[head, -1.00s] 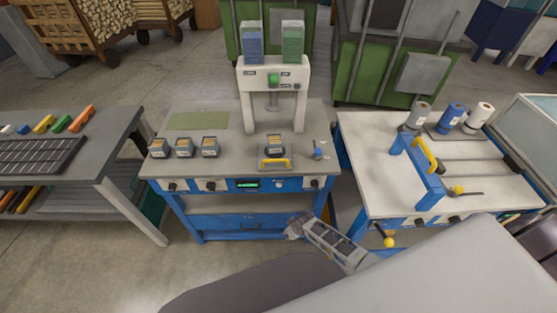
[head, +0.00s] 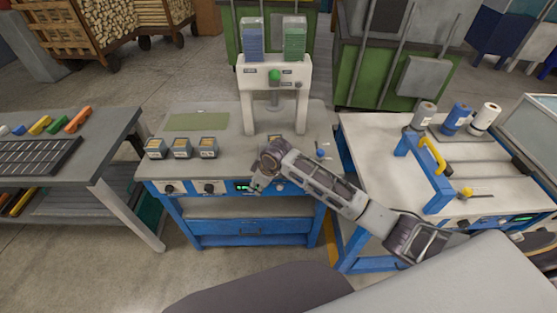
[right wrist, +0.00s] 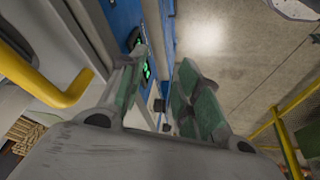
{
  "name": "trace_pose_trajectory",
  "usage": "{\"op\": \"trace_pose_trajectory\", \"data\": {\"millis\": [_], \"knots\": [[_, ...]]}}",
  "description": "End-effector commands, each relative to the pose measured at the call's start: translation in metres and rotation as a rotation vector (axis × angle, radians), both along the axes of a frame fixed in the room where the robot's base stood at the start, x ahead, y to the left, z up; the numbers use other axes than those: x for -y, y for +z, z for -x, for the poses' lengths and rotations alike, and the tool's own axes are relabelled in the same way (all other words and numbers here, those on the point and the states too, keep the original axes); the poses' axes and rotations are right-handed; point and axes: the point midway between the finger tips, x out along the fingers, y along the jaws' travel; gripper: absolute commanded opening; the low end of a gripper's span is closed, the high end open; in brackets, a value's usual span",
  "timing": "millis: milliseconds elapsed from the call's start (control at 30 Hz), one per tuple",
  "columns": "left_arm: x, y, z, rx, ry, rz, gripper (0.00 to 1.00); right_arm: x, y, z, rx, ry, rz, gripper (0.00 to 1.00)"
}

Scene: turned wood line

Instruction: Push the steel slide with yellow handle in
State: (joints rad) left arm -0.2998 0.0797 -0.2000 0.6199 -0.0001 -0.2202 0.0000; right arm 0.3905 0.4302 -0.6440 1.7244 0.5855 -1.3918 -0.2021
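The slide's yellow handle (right wrist: 45,88) shows at the left of the right wrist view, beside my right gripper and not between its fingers. I cannot tell whether they touch. In the head view the right arm hides the handle and most of the steel slide at the front of the press table (head: 225,150). My right gripper (head: 257,186) points down at the table's front edge, near the green display. In the right wrist view the green-padded fingers of the gripper (right wrist: 158,85) stand apart with nothing between them. My left gripper is not in view.
The white press frame (head: 248,105) stands behind the arm. Several small grey boxes (head: 181,149) sit at the table's left. A small blue item (head: 321,150) lies right of the arm. The right bench (head: 375,150) carries a blue frame with another yellow handle (head: 430,155).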

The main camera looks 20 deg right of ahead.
Motion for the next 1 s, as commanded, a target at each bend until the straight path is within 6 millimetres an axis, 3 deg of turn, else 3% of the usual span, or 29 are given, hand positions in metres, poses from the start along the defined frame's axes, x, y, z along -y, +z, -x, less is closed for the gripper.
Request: {"op": "trace_pose_trajectory", "data": {"millis": [467, 1000], "knots": [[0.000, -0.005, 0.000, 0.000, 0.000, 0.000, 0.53, 0.007, 0.066, -0.020, 0.012, 0.152, 0.099, 0.34], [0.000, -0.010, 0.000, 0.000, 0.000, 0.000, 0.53, 0.038, 0.141, -0.026, -0.015, 0.300, 0.258, 0.34]]}}
